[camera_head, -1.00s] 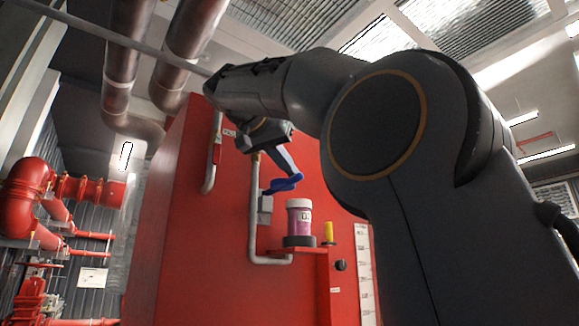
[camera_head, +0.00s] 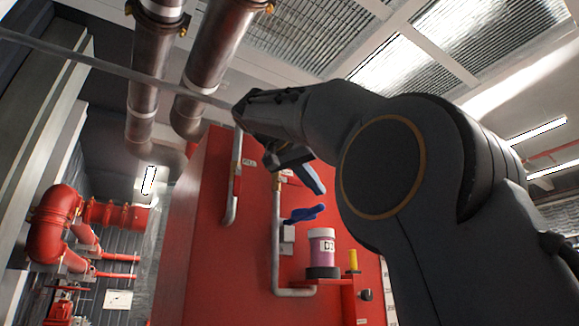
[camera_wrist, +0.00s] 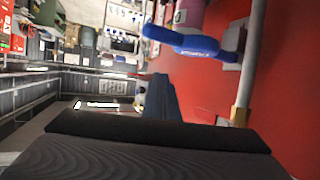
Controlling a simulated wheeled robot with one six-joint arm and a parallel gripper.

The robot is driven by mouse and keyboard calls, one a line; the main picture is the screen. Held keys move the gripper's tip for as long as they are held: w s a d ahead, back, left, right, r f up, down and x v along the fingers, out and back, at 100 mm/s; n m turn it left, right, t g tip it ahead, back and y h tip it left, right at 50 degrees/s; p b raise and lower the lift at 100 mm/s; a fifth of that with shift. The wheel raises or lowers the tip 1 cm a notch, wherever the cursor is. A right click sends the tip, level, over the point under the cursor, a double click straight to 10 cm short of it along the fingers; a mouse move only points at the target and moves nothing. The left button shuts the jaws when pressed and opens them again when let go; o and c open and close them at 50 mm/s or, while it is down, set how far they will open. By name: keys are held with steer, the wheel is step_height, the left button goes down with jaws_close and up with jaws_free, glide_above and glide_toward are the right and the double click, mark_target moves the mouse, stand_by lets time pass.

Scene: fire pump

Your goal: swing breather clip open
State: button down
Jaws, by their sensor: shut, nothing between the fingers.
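A blue lever-like piece (camera_head: 304,214), which looks like the clip, sticks out beside a grey box on the red cabinet, above left of a pink jar (camera_head: 321,247) with a white lid. In the wrist view the blue lever (camera_wrist: 195,43) lies across the upper middle, with its right end at a grey mount. My gripper (camera_head: 318,190) is shut and empty, just above the lever in the head view. In the wrist view my gripper (camera_wrist: 160,85) points up toward the lever, with a visible gap. Whether the clip is latched cannot be told.
The red cabinet (camera_head: 200,230) carries a grey pipe (camera_head: 276,240) next to the lever and a second pipe (camera_head: 236,180) to the left. Open space lies left of the cabinet, before red pipework (camera_head: 60,220).

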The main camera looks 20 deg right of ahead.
steer(key=a+r, duration=0.2)
steer(key=a, duration=0.6)
steer(key=shift+s+r, duration=0.3)
steer(key=shift+r, duration=0.05)
steer(key=shift+s, duration=0.1)
